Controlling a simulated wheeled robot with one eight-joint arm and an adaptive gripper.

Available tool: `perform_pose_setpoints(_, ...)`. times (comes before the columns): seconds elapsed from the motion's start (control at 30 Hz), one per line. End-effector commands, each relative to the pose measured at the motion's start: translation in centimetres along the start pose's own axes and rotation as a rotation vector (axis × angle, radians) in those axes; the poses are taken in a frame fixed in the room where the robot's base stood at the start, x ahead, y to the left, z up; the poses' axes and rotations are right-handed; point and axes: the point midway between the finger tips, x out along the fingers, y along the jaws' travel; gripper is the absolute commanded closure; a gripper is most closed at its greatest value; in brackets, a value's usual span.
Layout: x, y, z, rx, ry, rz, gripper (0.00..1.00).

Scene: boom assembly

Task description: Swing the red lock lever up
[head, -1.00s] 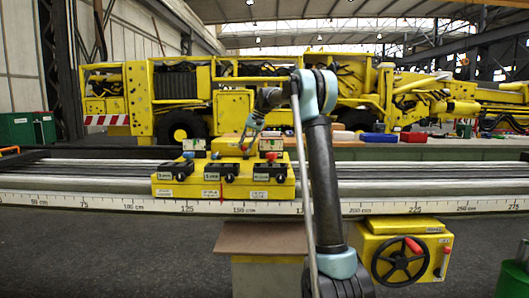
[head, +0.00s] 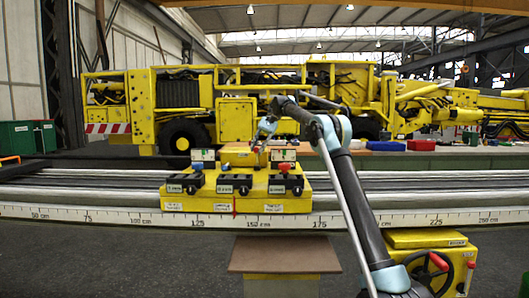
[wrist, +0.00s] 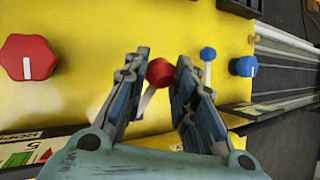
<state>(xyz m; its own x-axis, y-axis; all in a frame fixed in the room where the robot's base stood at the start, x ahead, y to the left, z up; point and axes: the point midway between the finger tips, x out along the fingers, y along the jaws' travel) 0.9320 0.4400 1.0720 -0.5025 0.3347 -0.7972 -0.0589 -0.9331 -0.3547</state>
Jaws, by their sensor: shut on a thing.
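The red lock lever shows in the wrist view as a red ball (wrist: 160,74) on a pale, tilted shaft (wrist: 146,101). My gripper (wrist: 163,66) has its two fingers on either side of this ball, closed on it near the fingertips. In the head view my gripper (head: 262,136) is small, above the yellow carriage (head: 237,203). The lever itself is hard to make out there behind my gripper. The carriage sits on the long rail (head: 100,190) with a centimetre scale.
A red six-sided knob (wrist: 27,57) lies left of my fingers. A blue ball lever (wrist: 208,54) and a blue knob (wrist: 243,66) lie right. A yellow handwheel box (head: 420,240) stands front right, beside my arm. A brown board (head: 285,254) lies in front.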

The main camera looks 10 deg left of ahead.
Motion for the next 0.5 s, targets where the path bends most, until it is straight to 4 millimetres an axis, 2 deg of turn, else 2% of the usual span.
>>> perform_pose_setpoints(0.5,0.2,-1.3,-0.1,0.022,-0.070,0.008,1.00)
